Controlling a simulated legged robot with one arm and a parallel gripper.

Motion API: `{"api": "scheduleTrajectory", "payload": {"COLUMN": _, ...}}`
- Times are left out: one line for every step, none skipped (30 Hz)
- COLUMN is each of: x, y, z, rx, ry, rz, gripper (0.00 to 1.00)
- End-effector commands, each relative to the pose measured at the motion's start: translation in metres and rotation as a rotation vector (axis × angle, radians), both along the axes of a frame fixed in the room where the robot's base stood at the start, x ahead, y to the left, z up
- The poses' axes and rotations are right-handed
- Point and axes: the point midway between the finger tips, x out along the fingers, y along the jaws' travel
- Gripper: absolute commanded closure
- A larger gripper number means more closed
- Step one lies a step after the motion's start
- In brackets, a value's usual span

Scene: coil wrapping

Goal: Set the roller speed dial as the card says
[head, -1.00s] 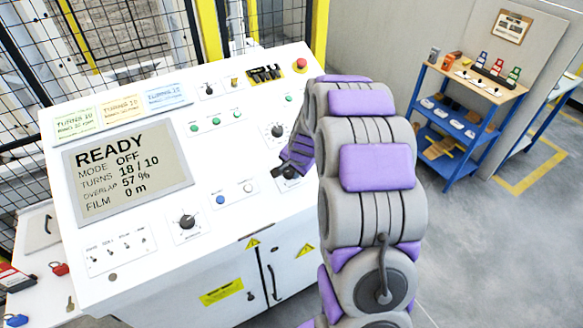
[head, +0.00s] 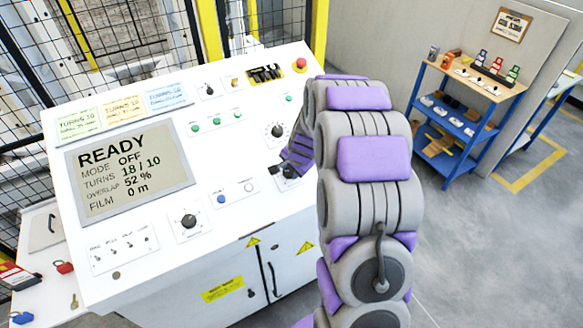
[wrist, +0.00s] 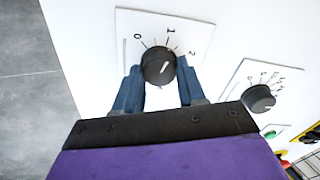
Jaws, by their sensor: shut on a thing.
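In the wrist view, my gripper (wrist: 158,76) is shut on a black dial (wrist: 159,66), one blue finger on each side. The dial sits on a white plate marked 0, 1 and 2, and its white pointer line points up and slightly right, near the 1. In the head view, the dial (head: 290,171) is partly hidden by my gripper (head: 284,169). The console screen (head: 128,172) reads READY, mode OFF, turns 18/10, overlap 52 %, film 0 m. Green (head: 77,122), yellow (head: 123,109) and blue (head: 166,97) cards lie along the console's top; their small print is unreadable.
Another dial (wrist: 259,98) is beside the held one. The console also bears a lower dial (head: 188,221), small buttons, toggle switches and a red emergency button (head: 300,63). A blue shelf cart (head: 462,115) stands at the right. Grey floor there is open.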

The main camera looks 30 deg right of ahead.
Motion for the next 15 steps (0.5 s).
{"api": "scheduleTrajectory", "payload": {"x": 0.0, "y": -0.0001, "z": 0.0003, "rx": 0.002, "ry": 0.0, "rz": -0.005, "gripper": 0.9}}
{"api": "scheduleTrajectory", "payload": {"x": 0.0, "y": 0.0, "z": 0.0005, "rx": 0.003, "ry": 0.0, "rz": -0.007, "gripper": 0.9}}
{"api": "scheduleTrajectory", "payload": {"x": 0.0001, "y": -0.0001, "z": 0.0005, "rx": 0.005, "ry": 0.0, "rz": -0.011, "gripper": 0.9}}
{"api": "scheduleTrajectory", "payload": {"x": 0.0001, "y": -0.0001, "z": 0.0005, "rx": 0.005, "ry": 0.0, "rz": -0.014, "gripper": 0.9}}
{"api": "scheduleTrajectory", "payload": {"x": 0.0, "y": -0.0002, "z": 0.0004, "rx": 0.007, "ry": 0.0, "rz": -0.017, "gripper": 0.9}}
{"api": "scheduleTrajectory", "payload": {"x": 0.0001, "y": -0.0002, "z": 0.0005, "rx": 0.008, "ry": 0.0, "rz": -0.02, "gripper": 0.9}}
{"api": "scheduleTrajectory", "payload": {"x": 0.0001, "y": -0.0003, "z": 0.0006, "rx": 0.009, "ry": 0.0, "rz": -0.023, "gripper": 0.9}}
{"api": "scheduleTrajectory", "payload": {"x": 0.0001, "y": -0.0003, "z": 0.0005, "rx": 0.01, "ry": 0.0, "rz": -0.025, "gripper": 0.9}}
{"api": "scheduleTrajectory", "payload": {"x": 0.0001, "y": -0.0003, "z": 0.0005, "rx": 0.012, "ry": 0.0, "rz": -0.029, "gripper": 0.9}}
{"api": "scheduleTrajectory", "payload": {"x": 0.0001, "y": -0.0004, "z": 0.0006, "rx": 0.012, "ry": -0.001, "rz": -0.032, "gripper": 0.9}}
{"api": "scheduleTrajectory", "payload": {"x": 0.0001, "y": -0.0004, "z": 0.0006, "rx": 0.014, "ry": -0.001, "rz": -0.034, "gripper": 0.9}}
{"api": "scheduleTrajectory", "payload": {"x": 0.0002, "y": -0.0004, "z": 0.0006, "rx": 0.015, "ry": -0.001, "rz": -0.037, "gripper": 0.9}}
{"api": "scheduleTrajectory", "payload": {"x": 0.0002, "y": -0.0005, "z": 0.0007, "rx": 0.016, "ry": -0.001, "rz": -0.039, "gripper": 0.9}}
{"api": "scheduleTrajectory", "payload": {"x": 0.0002, "y": -0.0005, "z": 0.0007, "rx": 0.017, "ry": -0.001, "rz": -0.042, "gripper": 0.9}}
{"api": "scheduleTrajectory", "payload": {"x": 0.0002, "y": -0.0005, "z": 0.0007, "rx": 0.018, "ry": -0.001, "rz": -0.044, "gripper": 0.9}}
